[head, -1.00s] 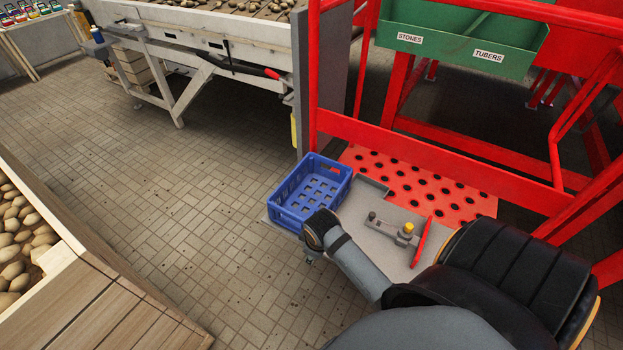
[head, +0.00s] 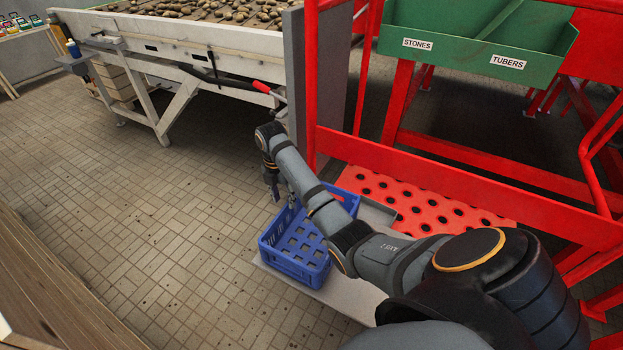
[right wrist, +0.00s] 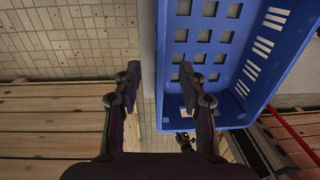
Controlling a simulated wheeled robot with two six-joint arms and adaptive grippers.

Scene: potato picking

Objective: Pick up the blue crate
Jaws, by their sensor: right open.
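The blue crate (head: 292,268) is an empty open box with square holes in its floor, sitting on a grey platform (head: 345,298). My right arm reaches across it, hiding part of its middle and right side. My right gripper (head: 277,192) is open and points down at the crate's far left edge. In the right wrist view the crate (right wrist: 163,60) fills the upper right. One finger of the gripper (right wrist: 159,78) shows over the crate's inside and the other outside its wall, with the wall between them. I cannot tell whether they touch it. My left gripper is not in view.
A red frame with a perforated red step (head: 420,205) stands right of the crate. A green bin (head: 480,45) labelled STONES and TUBERS is behind. A potato-laden conveyor (head: 215,45) stands at the back. The tiled floor (head: 150,210) to the left is clear.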

